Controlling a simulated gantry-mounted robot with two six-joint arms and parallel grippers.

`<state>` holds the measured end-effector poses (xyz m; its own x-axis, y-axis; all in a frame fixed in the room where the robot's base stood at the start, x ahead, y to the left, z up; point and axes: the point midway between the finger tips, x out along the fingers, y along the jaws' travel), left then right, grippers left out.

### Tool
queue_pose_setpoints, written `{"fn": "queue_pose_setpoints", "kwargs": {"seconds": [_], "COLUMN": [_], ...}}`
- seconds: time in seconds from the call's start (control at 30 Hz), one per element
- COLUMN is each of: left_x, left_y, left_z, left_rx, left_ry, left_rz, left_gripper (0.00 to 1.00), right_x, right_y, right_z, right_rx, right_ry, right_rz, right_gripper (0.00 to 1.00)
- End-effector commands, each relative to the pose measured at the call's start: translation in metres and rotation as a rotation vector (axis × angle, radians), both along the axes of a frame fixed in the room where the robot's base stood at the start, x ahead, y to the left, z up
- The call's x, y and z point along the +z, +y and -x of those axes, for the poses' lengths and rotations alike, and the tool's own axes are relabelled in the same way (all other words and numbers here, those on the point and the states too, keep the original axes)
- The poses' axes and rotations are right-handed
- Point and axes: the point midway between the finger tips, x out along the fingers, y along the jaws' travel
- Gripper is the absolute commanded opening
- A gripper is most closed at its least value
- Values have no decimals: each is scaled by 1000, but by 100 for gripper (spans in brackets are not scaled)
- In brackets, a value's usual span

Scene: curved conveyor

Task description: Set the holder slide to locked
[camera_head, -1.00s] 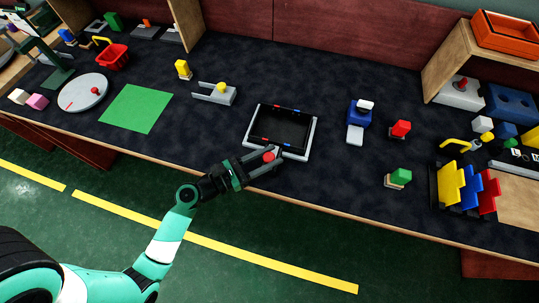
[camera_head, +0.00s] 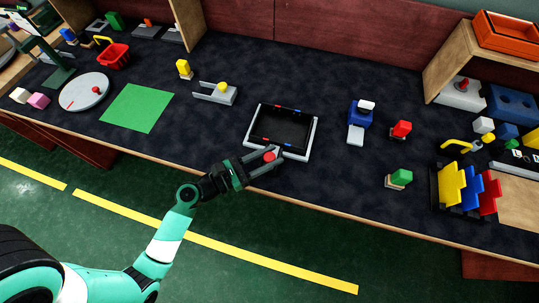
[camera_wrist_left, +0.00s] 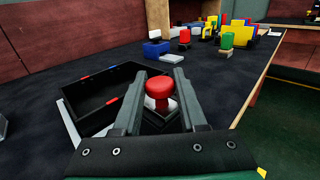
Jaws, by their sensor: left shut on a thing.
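The holder (camera_head: 314,135) is a black open tray in a light grey frame near the front edge of the table, with small red and blue marks on its rims. It also shows in the left wrist view (camera_wrist_left: 95,103). A round red knob (camera_head: 269,157) stands upright at its front side. My left gripper (camera_head: 268,160) is shut on the knob, which shows between its two fingers in the left wrist view (camera_wrist_left: 159,92). The slide's base under the knob is mostly hidden by the fingers. My right gripper is not in view.
A blue block with a white top (camera_head: 360,113), a red block (camera_head: 401,129) and a green block (camera_head: 401,176) stand to the right. A grey fork-shaped fixture (camera_head: 213,95) and a green mat (camera_head: 136,108) lie to the left. The table is clear around the holder.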

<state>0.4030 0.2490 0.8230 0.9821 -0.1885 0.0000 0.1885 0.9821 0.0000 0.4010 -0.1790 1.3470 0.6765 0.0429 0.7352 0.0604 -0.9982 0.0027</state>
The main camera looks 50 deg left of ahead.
Motion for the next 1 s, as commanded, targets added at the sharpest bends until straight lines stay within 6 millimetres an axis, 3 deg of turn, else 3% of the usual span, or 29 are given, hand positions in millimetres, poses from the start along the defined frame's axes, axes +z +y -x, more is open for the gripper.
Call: {"fn": "queue_pose_setpoints", "kwargs": {"seconds": [0.37, 0.63, 0.93, 0.97, 1.0], "left_x": [0, 1, -2, -2, -2], "left_y": [0, 18, 20, 20, 20], "left_z": [0, -26, -28, -28, -28], "left_rx": [0, 0, 3, 3, 3], "left_ry": [0, 1, 3, 3, 3], "left_rz": [0, -1, -1, -2, -1], "left_gripper": [0, 0, 0, 47, 54], "right_x": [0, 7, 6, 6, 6], "right_y": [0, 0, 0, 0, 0], "right_z": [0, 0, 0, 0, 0], "right_rx": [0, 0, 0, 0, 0], "right_ry": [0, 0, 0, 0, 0], "right_rz": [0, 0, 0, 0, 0], "right_gripper": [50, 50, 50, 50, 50]}}
